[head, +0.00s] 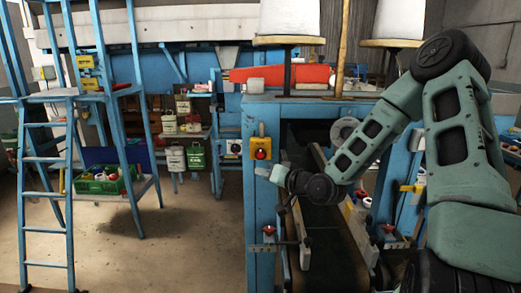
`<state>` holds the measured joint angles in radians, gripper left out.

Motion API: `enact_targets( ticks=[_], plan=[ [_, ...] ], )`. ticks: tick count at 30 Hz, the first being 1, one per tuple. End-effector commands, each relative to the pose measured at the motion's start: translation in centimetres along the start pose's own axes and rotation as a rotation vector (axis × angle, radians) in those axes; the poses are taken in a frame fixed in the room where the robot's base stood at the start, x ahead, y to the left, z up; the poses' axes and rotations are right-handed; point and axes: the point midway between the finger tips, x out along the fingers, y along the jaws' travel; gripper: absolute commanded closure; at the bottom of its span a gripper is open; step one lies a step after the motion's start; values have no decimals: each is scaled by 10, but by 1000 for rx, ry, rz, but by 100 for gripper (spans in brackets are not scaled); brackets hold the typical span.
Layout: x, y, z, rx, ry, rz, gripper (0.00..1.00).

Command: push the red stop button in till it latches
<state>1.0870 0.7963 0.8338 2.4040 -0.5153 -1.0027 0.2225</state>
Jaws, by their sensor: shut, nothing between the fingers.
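The red stop button (260,154) sits on a yellow box (261,146) fixed to the front blue post of the machine. My gripper (262,171) is shut and empty. In the head view its tip appears just below the button, at the left end of my arm. I cannot tell from this one view how far the tip is from the button in depth. The button is in plain view, and I cannot tell whether it is pushed in.
A conveyor belt (328,238) runs under the machine behind my wrist. A blue ladder (45,190) and a green crate (98,186) on a shelf stand at left. The floor (170,240) between is clear.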

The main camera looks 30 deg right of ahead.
Motion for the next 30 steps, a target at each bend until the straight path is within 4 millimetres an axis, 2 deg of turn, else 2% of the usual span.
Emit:
enact_targets(
  ticks=[14,30],
  plan=[
    [4,4,-4,1,7,0,100],
    [50,37,-38,1,6,-1,100]
  ],
)
